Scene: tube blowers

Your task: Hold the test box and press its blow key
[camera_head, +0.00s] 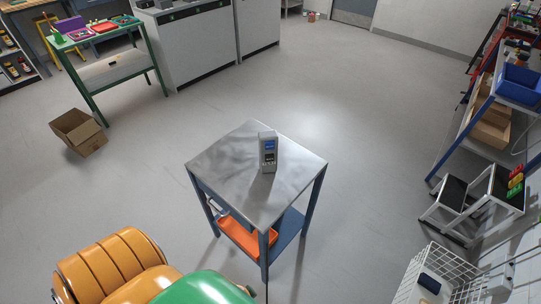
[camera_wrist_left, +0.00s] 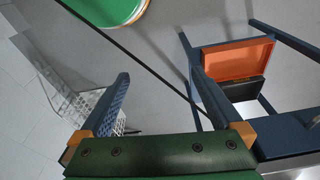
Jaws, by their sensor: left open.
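The test box (camera_head: 268,152) stands upright on the steel-topped table (camera_head: 230,160) in the head view. My right gripper is not in view.
An orange tray (camera_head: 246,236) sits on the table's lower shelf; it also shows in the left wrist view (camera_wrist_left: 236,60). A white wire basket (camera_head: 440,278) stands at lower right, near a step stool (camera_head: 450,195). A cardboard box (camera_head: 80,132) lies left. Floor around the table is mostly clear.

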